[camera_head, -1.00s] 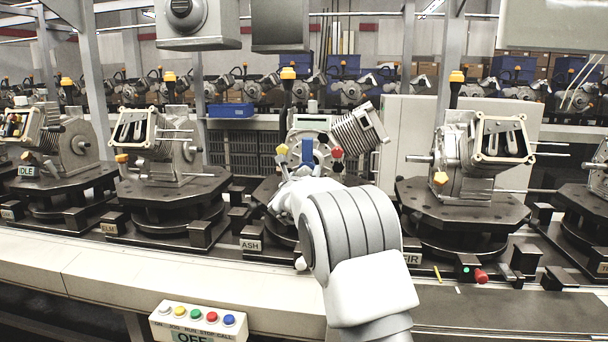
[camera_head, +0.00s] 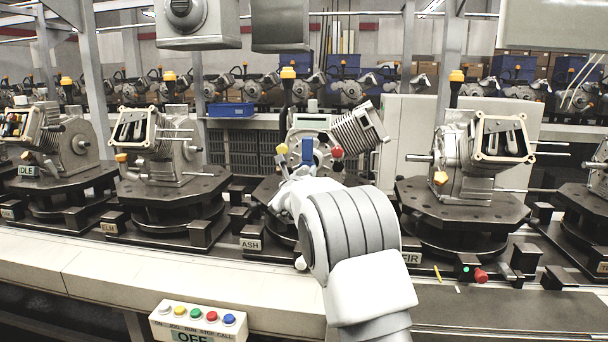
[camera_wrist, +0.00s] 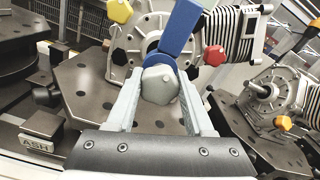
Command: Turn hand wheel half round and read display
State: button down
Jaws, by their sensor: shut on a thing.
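A blue bar (camera_head: 308,151) stands in front of the round hub of the machine at the ASH station. It also shows in the wrist view (camera_wrist: 181,30), slanting down to a grey faceted knob (camera_wrist: 159,85). A yellow knob (camera_wrist: 120,10) is up left of the bar and a red knob (camera_wrist: 214,55) is right of it. My gripper (camera_wrist: 160,92) has its two fingers on either side of the grey knob and is shut on it. In the head view my arm hides the knob. A button box with a greenish display reading OFF (camera_head: 192,337) is at the bottom edge.
The ASH machine stands on a dark octagonal plate (camera_wrist: 85,90). The FIR machine (camera_head: 470,155) is close on the right and the ELM machine (camera_head: 155,145) on the left. A red knob (camera_head: 481,276) sticks up at the line's front edge, right of my arm.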

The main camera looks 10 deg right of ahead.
jog(key=n, duration=0.5)
jog(key=shift+a, duration=0.1)
jog(key=n+p, duration=0.1)
jog(key=n, duration=0.3)
jog(key=shift+n+p, duration=0.3)
jog(key=n+p, duration=0.2)
jog(key=n, duration=0.3)
jog(key=shift+n, duration=0.3)
jog(key=n+p, duration=0.2)
jog(key=n, duration=0.2)
jog(key=shift+f+n, duration=0.1)
jog(key=shift+n, duration=0.2)
jog(key=n+p, duration=0.2)
jog(key=n, duration=0.2)
jog(key=n+p, duration=0.2)
jog(key=n, duration=0.2)
jog(key=shift+f, duration=0.1)
jog(key=n+p, duration=0.1)
jog(key=n, duration=0.3)
jog(key=shift+f+p, duration=0.1)
jog(key=shift+p, duration=0.3)
jog(key=shift+n+p, duration=0.6)
jog(key=shift+n, duration=1.6)
